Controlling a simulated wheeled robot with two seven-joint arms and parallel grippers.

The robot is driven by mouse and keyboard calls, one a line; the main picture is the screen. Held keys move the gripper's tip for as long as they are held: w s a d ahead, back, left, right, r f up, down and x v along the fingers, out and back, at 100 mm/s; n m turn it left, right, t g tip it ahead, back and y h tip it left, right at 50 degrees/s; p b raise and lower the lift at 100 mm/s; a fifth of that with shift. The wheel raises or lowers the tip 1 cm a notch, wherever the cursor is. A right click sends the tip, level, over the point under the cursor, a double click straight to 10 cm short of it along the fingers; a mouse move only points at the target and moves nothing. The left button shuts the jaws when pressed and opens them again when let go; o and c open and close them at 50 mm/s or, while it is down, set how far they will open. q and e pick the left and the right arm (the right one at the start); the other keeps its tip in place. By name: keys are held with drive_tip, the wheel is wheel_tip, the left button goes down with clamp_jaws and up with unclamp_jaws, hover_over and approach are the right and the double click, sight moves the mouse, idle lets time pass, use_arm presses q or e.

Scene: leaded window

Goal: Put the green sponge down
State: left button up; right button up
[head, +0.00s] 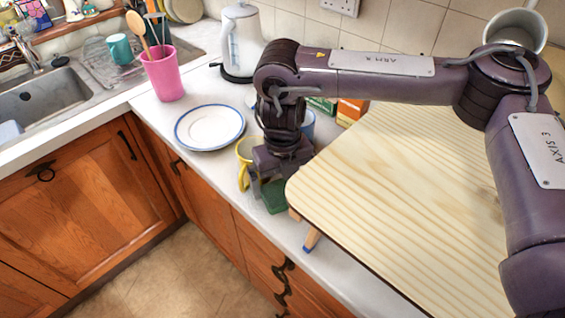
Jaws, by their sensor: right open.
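The green sponge (274,198) is on the white counter near its front edge, by the corner of the pale wooden board. My right gripper (269,187) points down right at the sponge, with its jaws open. One finger shows on the left of the sponge; the other side is hard to make out. The gripper body hides the sponge's upper part, so I cannot tell whether the fingers touch it. My left gripper is out of view.
The wooden board (400,190) fills the right side. A blue-rimmed plate (210,127), a pink tumbler (164,76) and a kettle (241,45) stand farther left and back. Counter between plate and front edge is clear.

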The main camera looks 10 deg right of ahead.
sight(282, 185)
wheel_tip(282, 185, up, 12)
drive_tip(key=shift+f, duration=0.25)
idle(0.4)
